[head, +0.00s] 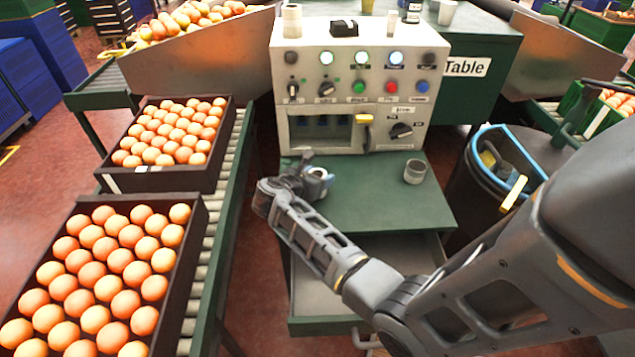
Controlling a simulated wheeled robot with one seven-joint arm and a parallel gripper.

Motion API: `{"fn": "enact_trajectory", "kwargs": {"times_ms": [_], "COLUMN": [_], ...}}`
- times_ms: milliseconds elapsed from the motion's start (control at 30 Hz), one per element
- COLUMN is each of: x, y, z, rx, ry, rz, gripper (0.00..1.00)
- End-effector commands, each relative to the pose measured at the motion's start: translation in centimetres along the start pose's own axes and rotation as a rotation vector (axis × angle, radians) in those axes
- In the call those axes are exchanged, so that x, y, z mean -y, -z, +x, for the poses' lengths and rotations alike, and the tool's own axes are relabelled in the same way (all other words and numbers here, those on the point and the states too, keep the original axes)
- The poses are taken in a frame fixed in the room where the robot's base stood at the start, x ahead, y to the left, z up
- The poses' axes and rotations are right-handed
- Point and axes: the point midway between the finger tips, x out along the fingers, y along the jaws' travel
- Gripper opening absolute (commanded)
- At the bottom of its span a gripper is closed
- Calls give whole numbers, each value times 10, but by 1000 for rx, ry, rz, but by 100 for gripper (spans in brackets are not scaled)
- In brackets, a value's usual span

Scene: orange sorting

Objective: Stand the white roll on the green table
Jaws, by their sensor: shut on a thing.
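My gripper (306,175) is over the left part of the green table (375,205), in front of the control box. It is shut on a small white roll (319,173), whose round end with a darker centre faces up towards the camera. The fingers and wrist hide part of the roll. I cannot tell whether the roll's lower end touches the table top.
The control box (352,85) with buttons closes off the table's back; another white roll (292,21) stands on top. An open drawer (340,300) lies below the table front. Orange crates (208,240) line the left conveyor. A bin (480,135) stands right. The table's middle is clear.

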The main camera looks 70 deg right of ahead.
Motion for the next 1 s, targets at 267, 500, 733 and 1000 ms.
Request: {"fn": "enact_trajectory", "kwargs": {"times_ms": [267, 500, 733, 1000], "x": [-1, 0, 0, 0], "y": [17, 18, 19, 19], "z": [8, 9, 9, 9], "rx": [1, 1, 0, 0], "ry": [-1, -1, -1, 0], "rz": [1, 0, 1, 0], "gripper": [28, 28, 76, 83]}}
